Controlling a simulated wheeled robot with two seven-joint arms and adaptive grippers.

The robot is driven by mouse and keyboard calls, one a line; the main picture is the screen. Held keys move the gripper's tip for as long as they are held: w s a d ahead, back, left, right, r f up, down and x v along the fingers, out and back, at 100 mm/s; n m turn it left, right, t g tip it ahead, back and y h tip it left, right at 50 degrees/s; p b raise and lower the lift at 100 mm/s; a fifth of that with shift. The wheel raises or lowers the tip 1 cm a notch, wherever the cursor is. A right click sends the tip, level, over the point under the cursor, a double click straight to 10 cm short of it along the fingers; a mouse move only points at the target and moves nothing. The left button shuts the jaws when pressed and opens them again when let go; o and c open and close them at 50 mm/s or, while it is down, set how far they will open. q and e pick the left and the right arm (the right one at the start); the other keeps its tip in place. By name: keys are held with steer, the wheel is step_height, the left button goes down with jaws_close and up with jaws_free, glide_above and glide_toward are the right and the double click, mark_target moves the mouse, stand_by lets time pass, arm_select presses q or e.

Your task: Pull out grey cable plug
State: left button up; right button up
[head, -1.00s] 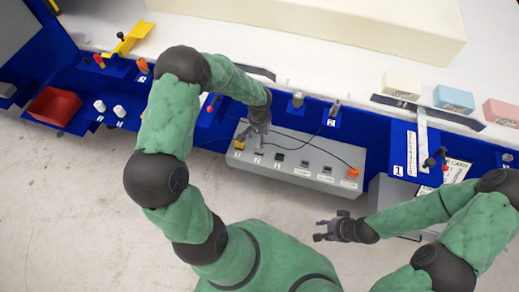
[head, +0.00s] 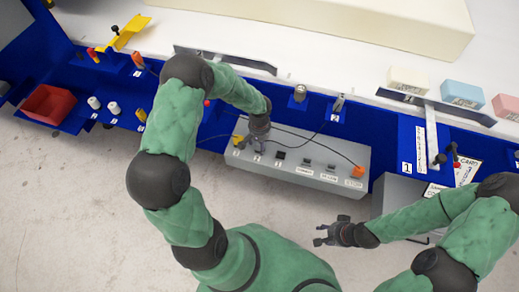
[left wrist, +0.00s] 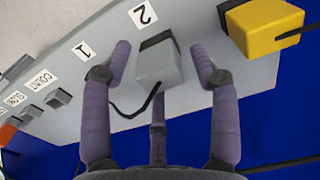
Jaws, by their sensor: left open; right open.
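The grey plug (left wrist: 158,65) sits in a socket on the grey panel box (left wrist: 180,13), with a dark cable running from it. In the left wrist view my left gripper (left wrist: 162,65) is open, with its purple fingers on either side of the plug and a third finger below it in the picture. Both side fingers look apart from the plug. In the head view the left gripper (head: 257,146) is over the box's left end and hides the plug there. My right gripper (head: 325,236) is open and empty over the floor in front of the box.
A yellow plug (left wrist: 268,25) sits close beside the grey plug. A red bin (head: 48,103) stands far left; coloured blocks (head: 461,95) lie at the right.

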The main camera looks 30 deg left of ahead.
arm_select(q)
steer(key=shift+f+b, duration=0.3)
steer(key=shift+f, duration=0.4)
stand_by(0.5)
jaws_close()
steer(key=shift+r, duration=0.3)
steer(key=shift+r+p, duration=2.05)
steer(key=shift+r, duration=0.75)
